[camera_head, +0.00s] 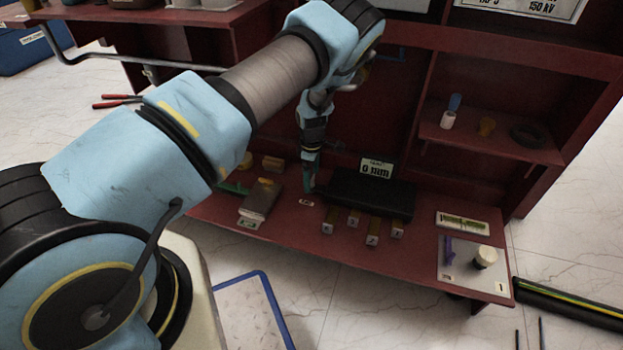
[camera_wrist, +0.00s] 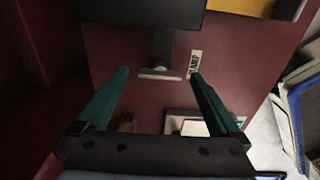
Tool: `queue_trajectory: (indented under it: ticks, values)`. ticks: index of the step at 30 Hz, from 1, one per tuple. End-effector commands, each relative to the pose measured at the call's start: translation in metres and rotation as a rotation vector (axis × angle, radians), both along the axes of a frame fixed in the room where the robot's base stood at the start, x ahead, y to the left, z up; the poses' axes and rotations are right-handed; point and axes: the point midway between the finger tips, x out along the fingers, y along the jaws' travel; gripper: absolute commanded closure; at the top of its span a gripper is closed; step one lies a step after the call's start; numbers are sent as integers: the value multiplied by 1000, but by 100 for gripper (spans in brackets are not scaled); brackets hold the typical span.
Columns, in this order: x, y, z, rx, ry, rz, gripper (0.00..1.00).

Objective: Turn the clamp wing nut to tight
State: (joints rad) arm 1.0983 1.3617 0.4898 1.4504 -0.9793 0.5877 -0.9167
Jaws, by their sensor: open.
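My gripper (camera_wrist: 159,74) is open and empty, its two green fingers spread wide in the wrist view. In the head view my gripper (camera_head: 309,182) points down just left of the black block (camera_head: 370,196). A grey crossbar on a dark stem, apparently the clamp wing nut (camera_wrist: 160,74), shows between the fingertips in the wrist view, with gaps on both sides. How far it lies below the tips I cannot tell. The stem runs to the dark block. A small white label (camera_wrist: 194,64), seemingly reading CLAMP, lies beside it. In the head view I cannot make out the wing nut.
The black block carries a "0 mm" sign (camera_head: 376,169) and has several square-ended bars at its front. A grey device (camera_head: 260,200) lies left of my gripper. A white plate (camera_head: 465,268) with a purple item and a round knob is at the right. The red bench (camera_head: 330,247) is clear in front.

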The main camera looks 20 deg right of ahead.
Motion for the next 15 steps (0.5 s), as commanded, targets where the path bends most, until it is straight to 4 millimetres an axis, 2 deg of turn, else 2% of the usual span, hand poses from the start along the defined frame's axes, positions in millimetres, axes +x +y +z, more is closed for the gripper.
queue_trajectory:
  ticks: [10,15]
  values:
    - [0,0,-4,0,0,-1,0]
    - [0,0,-4,0,0,-1,19]
